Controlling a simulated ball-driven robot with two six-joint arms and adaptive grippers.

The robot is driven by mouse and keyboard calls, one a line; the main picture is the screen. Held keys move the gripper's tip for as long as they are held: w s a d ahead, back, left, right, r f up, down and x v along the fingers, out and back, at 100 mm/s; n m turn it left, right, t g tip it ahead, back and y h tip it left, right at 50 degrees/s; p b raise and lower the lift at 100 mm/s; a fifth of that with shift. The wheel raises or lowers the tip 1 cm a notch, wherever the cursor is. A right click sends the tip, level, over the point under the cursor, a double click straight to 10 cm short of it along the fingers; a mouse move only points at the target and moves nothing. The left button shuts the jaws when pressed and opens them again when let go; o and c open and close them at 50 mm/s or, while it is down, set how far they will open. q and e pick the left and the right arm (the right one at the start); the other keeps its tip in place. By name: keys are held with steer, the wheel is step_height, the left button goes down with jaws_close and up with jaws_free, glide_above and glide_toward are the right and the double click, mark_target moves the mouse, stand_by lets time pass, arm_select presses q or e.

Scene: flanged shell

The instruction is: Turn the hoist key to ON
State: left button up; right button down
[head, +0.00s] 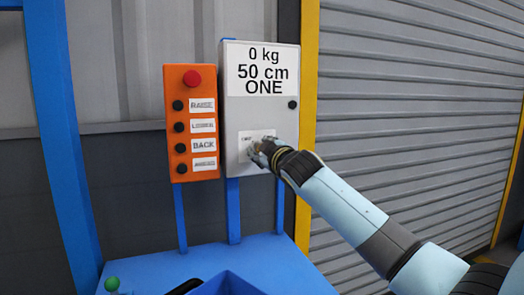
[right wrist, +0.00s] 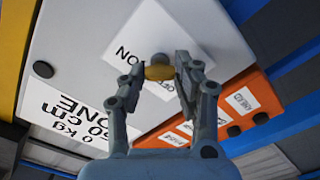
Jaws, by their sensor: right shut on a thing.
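The hoist key (right wrist: 160,73) shows as a yellow bow in the right wrist view, in front of a white plate (right wrist: 178,42) lettered OFF and ON. Which mark it points at I cannot tell. The plate sits low on the grey control box (head: 233,115) in the head view. My right gripper (right wrist: 161,72) is shut on the key, a finger on each side of its bow. In the head view the right gripper (head: 262,153) covers the key and part of the plate. My left gripper is in neither view.
The box's display (head: 262,68) reads 0 kg, 50 cm, ONE. An orange panel (head: 180,150) to its left has a red button (head: 192,78) and several black buttons. A blue bench (head: 270,270) stands below, and a yellow post (head: 308,90) is close on the right.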

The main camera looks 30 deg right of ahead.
steer(key=shift+f, duration=0.1)
steer(key=c, duration=1)
jaws_free()
steer(key=shift+o, duration=0.2)
steer(key=shift+s, duration=0.15)
steer(key=v, duration=1.1)
steer(key=shift+s, duration=0.35)
